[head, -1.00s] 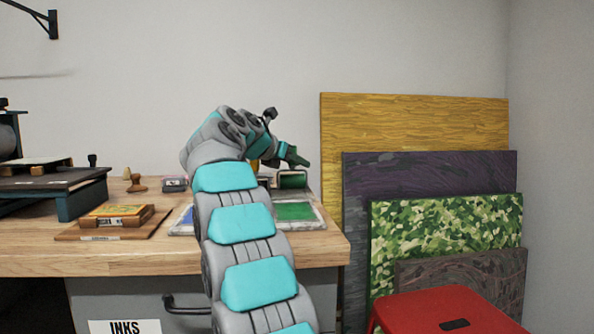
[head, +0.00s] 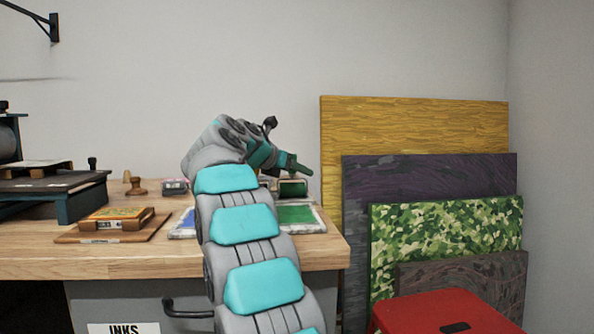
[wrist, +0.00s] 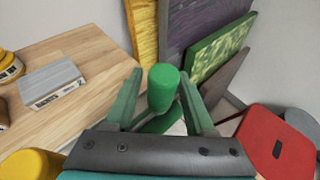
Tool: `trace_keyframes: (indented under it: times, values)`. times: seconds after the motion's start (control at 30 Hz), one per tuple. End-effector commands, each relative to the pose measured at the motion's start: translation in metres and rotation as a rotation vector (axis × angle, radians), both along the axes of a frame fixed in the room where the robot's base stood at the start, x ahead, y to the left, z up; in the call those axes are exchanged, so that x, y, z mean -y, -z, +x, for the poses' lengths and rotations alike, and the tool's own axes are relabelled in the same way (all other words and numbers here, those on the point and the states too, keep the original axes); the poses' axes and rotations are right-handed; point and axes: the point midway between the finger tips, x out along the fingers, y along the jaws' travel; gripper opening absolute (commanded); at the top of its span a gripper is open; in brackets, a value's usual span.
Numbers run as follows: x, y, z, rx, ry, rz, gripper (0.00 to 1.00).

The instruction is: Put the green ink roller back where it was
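The green ink roller (wrist: 163,88) stands between the two fingers of my gripper (wrist: 161,75) in the wrist view. Its rounded green end points toward the camera, and a further green part shows below it between the fingers. In the head view my gripper (head: 303,170) reaches over the back right of the wooden workbench (head: 120,262). The green roller part (head: 292,188) shows just below the fingers, behind the green ink slab (head: 297,214). My gripper appears shut on the roller. I cannot tell whether the roller touches the bench.
A blue slab (head: 186,222) lies partly behind my arm. A yellow handle (wrist: 30,165) is close beside my gripper. A labelled grey box (wrist: 52,84) stands on the bench. Painted panels (head: 430,180) lean on the wall at right, above a red stool (head: 440,312).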

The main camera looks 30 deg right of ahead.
Motion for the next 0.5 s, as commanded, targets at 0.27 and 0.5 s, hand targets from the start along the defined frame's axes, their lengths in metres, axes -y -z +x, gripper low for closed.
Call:
trace_keyframes:
  times: [0.27, 0.5]
  values:
    - [0.0000, 0.0001, 0.0001, 0.000, 0.000, 0.000, 0.60]
    - [-0.0001, -0.0017, 0.0006, 0.000, 0.000, 0.000, 0.60]
